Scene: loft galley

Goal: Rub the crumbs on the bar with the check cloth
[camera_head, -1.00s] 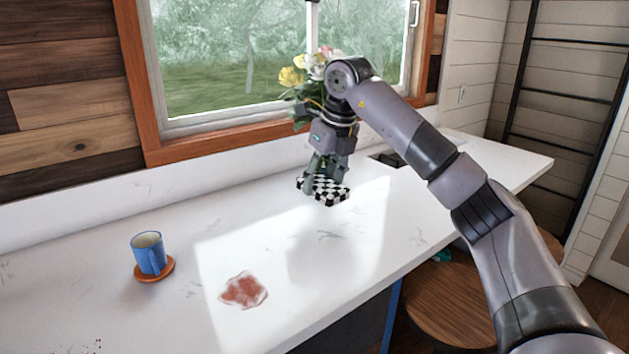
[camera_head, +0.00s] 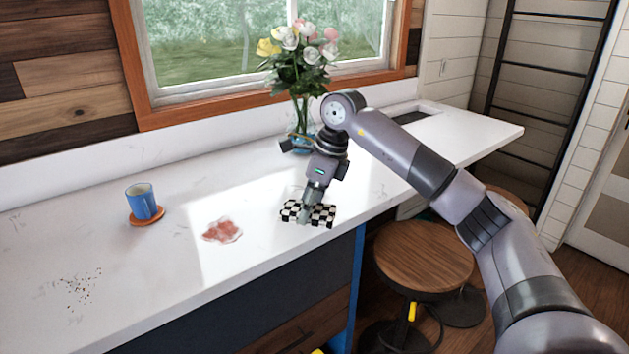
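The black-and-white check cloth (camera_head: 291,211) is in my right gripper (camera_head: 306,208), near the front edge of the white bar (camera_head: 120,226). The gripper's fingers are shut on it. I cannot tell whether the cloth touches the bar top. The crumbs (camera_head: 80,288) are a scatter of small dark specks at the front left of the bar, well to the left of the cloth. My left gripper is not in view.
A reddish stain (camera_head: 222,230) lies between the crumbs and the cloth. A blue mug (camera_head: 141,201) stands on an orange coaster (camera_head: 147,219) farther back. A flower vase (camera_head: 301,118) stands behind my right gripper. A wooden stool (camera_head: 423,257) is before the bar.

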